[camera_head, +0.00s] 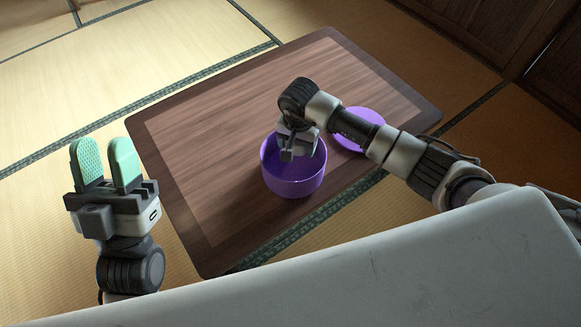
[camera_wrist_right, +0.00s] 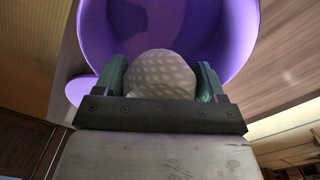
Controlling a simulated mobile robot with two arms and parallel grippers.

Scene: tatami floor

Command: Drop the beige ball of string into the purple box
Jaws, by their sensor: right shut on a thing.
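The purple box (camera_head: 292,184) is a round, open-topped tub standing on the low wooden table. In the right wrist view its purple inside (camera_wrist_right: 215,35) fills the upper middle. My right gripper (camera_head: 297,152) points down at the box opening; its fingertips are hidden in the head view. In the right wrist view the right gripper (camera_wrist_right: 163,78) is shut on the pale beige ball of string (camera_wrist_right: 160,74), held between two green fingers in front of the box's inside. My left gripper (camera_head: 106,165) is open and empty, green fingers pointing up, left of the table.
The low wooden table (camera_head: 200,140) lies on the tatami floor (camera_head: 60,110). A round purple lid (camera_head: 362,122) lies right of the box, partly behind my right arm. The table's left and far parts are bare.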

